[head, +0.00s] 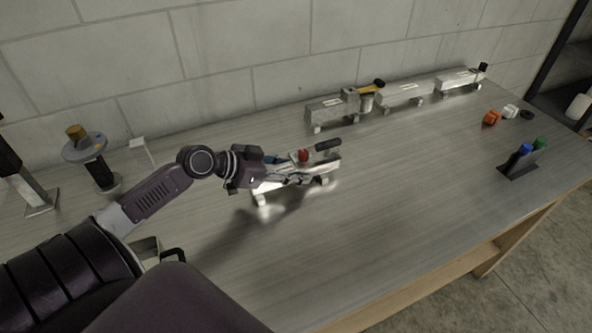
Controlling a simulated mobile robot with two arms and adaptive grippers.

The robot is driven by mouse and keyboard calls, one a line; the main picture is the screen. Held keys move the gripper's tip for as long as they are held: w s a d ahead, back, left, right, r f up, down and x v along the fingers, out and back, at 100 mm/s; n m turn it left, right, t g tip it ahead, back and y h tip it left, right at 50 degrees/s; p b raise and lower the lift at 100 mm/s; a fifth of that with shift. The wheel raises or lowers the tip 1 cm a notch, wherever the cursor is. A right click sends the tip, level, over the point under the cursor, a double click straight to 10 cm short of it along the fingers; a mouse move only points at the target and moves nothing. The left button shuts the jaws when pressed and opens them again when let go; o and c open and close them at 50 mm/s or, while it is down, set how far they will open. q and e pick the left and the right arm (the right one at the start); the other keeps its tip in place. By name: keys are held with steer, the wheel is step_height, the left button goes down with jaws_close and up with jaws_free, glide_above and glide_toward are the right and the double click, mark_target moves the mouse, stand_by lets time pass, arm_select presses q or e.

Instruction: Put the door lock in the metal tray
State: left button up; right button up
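My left gripper (290,177) reaches in from the left, low over the middle of the table. Its fingers overlap a silvery metal tray-like piece (328,166) on white feet. A red part (303,155) and a black cylindrical part (328,145) show at that piece's far side. I cannot tell whether the fingers are open or shut, or whether they touch anything. I cannot pick out the door lock for certain; it may be among these parts or hidden by the gripper. My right gripper is not in view.
Several metal trailers stand along the back wall, one at the left (325,112) and one at the right (452,82). A dark holder (518,167) with blue and green items is at the right. An orange piece (491,118) lies behind it. The front right tabletop (400,215) is clear.

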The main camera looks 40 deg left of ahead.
arm_select(q)
steer(key=shift+o, duration=0.9)
